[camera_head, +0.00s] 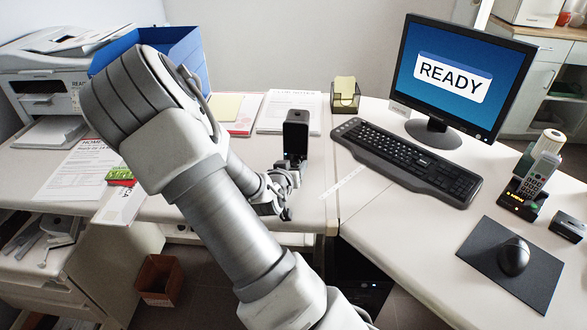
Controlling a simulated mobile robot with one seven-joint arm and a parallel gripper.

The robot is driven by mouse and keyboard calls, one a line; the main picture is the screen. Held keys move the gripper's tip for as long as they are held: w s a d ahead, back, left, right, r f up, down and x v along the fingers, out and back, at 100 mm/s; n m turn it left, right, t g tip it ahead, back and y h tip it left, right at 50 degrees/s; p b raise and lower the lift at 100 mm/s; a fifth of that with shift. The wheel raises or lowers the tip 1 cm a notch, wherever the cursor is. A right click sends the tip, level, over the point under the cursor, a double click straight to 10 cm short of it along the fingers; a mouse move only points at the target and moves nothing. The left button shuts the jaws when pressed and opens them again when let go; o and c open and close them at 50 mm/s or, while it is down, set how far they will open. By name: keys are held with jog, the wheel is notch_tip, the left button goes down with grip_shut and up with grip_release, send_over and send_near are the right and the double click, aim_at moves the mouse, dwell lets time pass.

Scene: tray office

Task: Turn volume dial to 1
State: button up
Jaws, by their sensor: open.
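No volume dial can be made out in this view. A black upright box (296,133), perhaps a speaker, stands near the edge of the left desk, with a small blue light low on its left side. My gripper (287,198) is in front of and below this box, close to the desk's front edge. It is open, and I see nothing between its fingers. My arm crosses the left-centre of the view and hides part of the desk. I cannot tell whether the gripper touches the box.
A keyboard (408,160), a monitor (450,78) reading READY, a phone in its dock (533,185) and a mouse (514,256) on a dark pad (480,262) occupy the right desk. A printer (45,85), a blue tray (185,48) and papers (75,170) are left.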

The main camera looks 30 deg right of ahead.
grip_shut()
dwell(0.3)
jog(key=shift+p, duration=0.4)
jog(key=shift+w+a+n+g+h+p, duration=0.15)
jog(key=shift+n+g+h+p, duration=0.45)
jog(key=shift+n+p, duration=0.65)
jog(key=shift+w+f+n+h+p, duration=0.15)
jog(key=shift+n+h+p, duration=0.55)
jog(key=shift+n, duration=0.35)
jog(key=shift+a+f+n+g+h, duration=0.15)
jog(key=shift+n+g+h, duration=0.15)
jog(key=shift+n+h, duration=0.4)
